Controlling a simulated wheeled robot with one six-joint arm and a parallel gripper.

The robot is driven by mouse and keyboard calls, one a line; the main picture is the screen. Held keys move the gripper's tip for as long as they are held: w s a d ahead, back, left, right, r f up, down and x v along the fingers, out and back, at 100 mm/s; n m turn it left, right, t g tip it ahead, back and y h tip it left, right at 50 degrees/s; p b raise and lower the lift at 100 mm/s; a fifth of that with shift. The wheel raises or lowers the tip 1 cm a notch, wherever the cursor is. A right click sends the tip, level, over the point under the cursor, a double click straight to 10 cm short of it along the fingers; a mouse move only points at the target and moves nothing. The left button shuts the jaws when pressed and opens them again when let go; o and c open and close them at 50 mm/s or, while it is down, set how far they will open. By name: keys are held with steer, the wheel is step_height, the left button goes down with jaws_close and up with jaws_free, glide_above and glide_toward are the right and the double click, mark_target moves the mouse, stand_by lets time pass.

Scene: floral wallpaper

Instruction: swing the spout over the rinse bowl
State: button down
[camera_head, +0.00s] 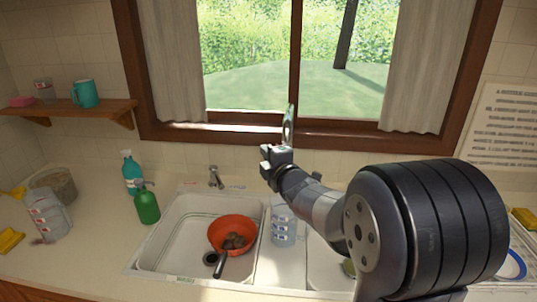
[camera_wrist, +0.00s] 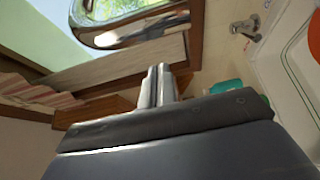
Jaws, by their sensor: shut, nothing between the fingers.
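A chrome spout (camera_head: 288,126) rises in front of the window, just above and behind my gripper in the head view. In the wrist view the spout (camera_wrist: 125,32) is a large shiny curve across the top, beyond my fingertips. Its base is hidden by my arm. My gripper (camera_head: 275,158) is shut and empty, and its fingers (camera_wrist: 160,84) show pressed together in the wrist view. I cannot tell whether it touches the spout. The orange bowl (camera_head: 220,225) sits in the left basin, holding brown lumps. Its edge shows in the wrist view (camera_wrist: 315,38).
A small tap (camera_head: 215,177) stands behind the left basin (camera_head: 175,245). My arm hides much of the right basin. A green bottle (camera_head: 146,205) and a teal bottle (camera_head: 129,172) stand left of the sink.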

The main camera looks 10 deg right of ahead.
steer(key=d, duration=0.1)
steer(key=d+p, duration=0.1)
steer(key=d, duration=0.1)
steer(key=shift+s+d, duration=0.1)
steer(key=shift+s, duration=0.25)
steer(key=shift+d, duration=0.1)
